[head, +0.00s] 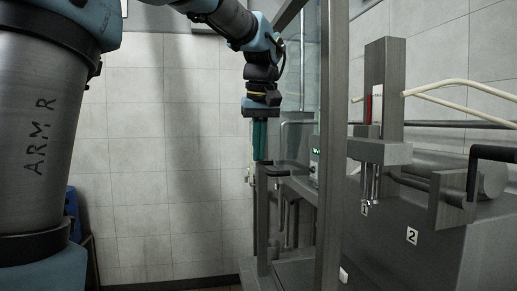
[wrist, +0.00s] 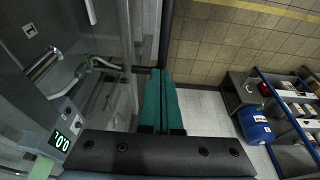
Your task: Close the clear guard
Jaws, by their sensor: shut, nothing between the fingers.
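The clear guard (head: 331,120) seems to be the see-through panel in a tall grey metal frame, right of my gripper in the head view. In the wrist view a clear panel (wrist: 119,60) stands left of my fingers. My gripper (head: 259,158) points down with its teal fingers together and empty. The fingertips (wrist: 160,70) are close to a dark bar (wrist: 165,30) at the frame. I cannot tell whether they touch it. How far the guard stands open is unclear.
Behind the frame stands a grey machine (head: 440,245) with labels 1 and 2, a metal column (head: 384,85) and pale hoses (head: 460,83). A lit display (wrist: 62,143) is at lower left in the wrist view. A blue drum (wrist: 254,125) and shelving (wrist: 285,110) stand right, beyond clear floor.

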